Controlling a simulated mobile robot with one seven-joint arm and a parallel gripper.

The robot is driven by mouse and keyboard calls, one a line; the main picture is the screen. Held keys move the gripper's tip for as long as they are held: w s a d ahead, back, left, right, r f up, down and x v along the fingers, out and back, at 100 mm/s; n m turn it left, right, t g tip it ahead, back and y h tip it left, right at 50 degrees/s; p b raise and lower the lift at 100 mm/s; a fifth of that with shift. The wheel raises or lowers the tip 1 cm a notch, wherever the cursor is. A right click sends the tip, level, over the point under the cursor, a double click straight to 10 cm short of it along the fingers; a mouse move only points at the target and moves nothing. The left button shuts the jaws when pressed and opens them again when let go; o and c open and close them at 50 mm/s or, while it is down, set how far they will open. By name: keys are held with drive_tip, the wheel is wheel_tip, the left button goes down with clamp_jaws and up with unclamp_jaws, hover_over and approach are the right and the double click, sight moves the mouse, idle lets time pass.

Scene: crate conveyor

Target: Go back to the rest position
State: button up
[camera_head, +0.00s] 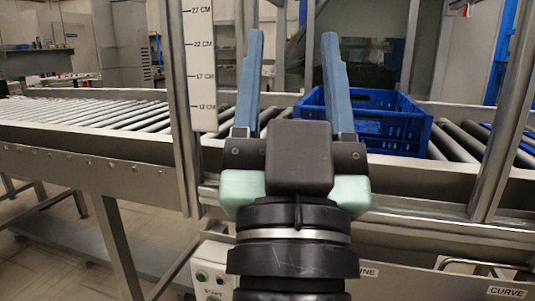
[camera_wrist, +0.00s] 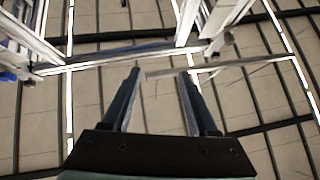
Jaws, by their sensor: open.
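My gripper (camera_head: 291,42) has two long blue-grey fingers pointing up in the head view. The fingers stand wide apart with nothing between them. In the wrist view my gripper (camera_wrist: 161,72) is also open and empty, with the ceiling panels behind it. A blue crate (camera_head: 412,122) sits on the roller conveyor (camera_head: 110,116), behind and to the right of my gripper in the head view. My gripper is apart from the crate and hides part of its left side.
Metal posts (camera_head: 178,100) stand at left and right of my arm. A height scale (camera_head: 200,65) is fixed by the left post. A control box with buttons (camera_head: 212,275) is low in front. The conveyor's left stretch is empty.

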drive_tip(key=s+a+r+n+t+y, duration=0.1)
drive_tip(key=s+a+r+y, duration=0.1)
drive_tip(key=s+r, duration=0.25)
wheel_tip(320, 180, up, 37)
drive_tip(key=p, duration=3.8)
drive_tip(key=shift+w, duration=0.35)
